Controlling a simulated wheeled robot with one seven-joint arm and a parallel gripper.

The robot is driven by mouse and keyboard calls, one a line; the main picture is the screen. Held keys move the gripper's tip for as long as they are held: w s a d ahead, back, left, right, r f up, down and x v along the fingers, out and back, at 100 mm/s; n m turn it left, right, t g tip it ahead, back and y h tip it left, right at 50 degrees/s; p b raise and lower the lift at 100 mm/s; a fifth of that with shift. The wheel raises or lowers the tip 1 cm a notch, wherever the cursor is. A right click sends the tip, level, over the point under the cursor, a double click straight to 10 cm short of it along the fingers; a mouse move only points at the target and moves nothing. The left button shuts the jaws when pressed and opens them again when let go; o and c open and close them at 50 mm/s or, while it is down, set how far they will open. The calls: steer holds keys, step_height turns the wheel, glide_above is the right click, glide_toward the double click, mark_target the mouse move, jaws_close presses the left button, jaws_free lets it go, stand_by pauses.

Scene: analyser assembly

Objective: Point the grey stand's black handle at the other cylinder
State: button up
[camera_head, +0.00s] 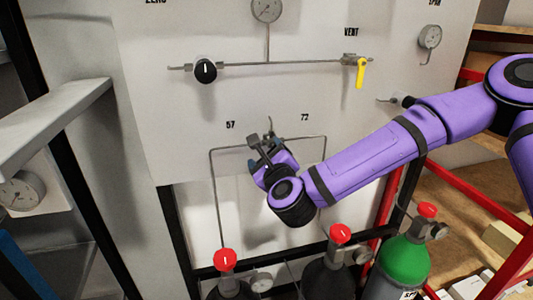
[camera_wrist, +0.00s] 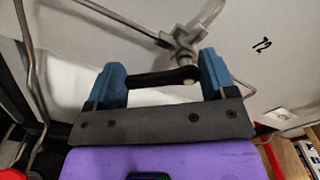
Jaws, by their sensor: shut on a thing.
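My gripper (camera_head: 267,145) is at the pipe junction on the white panel, between the labels 57 and 72. In the wrist view my gripper (camera_wrist: 162,72) has its two blue fingers at the two ends of a black handle (camera_wrist: 160,78) and is shut on it. The handle lies nearly level across the picture, just below a grey metal valve fitting (camera_wrist: 184,44). In the head view my gripper hides most of the fitting and the handle. Two dark cylinders with red caps stand below, the left one (camera_head: 230,290) under 57 and the right one (camera_head: 328,280) under 72.
A green cylinder (camera_head: 402,262) with a red cap stands at the right. Above are a black knob (camera_head: 205,71), a yellow vent lever (camera_head: 361,73) and gauges. Thin pipes (camera_head: 214,195) run down both sides of the junction. A red frame (camera_head: 480,200) is at the right.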

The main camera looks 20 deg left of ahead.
steer(key=d+n, duration=0.1)
steer(key=n, duration=0.8)
steer(key=w+d+n, duration=0.1)
steer(key=d+n, duration=0.1)
steer(key=n, duration=0.7)
steer(key=w+d+n, duration=0.1)
steer(key=n, duration=0.8)
steer(key=shift+w+d+r+n, duration=0.15)
steer(key=shift+w+n, duration=0.1)
steer(key=shift+n, duration=0.15)
steer(key=o, duration=0.9)
steer(key=shift+c, duration=0.2)
steer(key=v, duration=1)
steer(key=shift+s+d, duration=0.2)
steer(key=shift+s, duration=0.15)
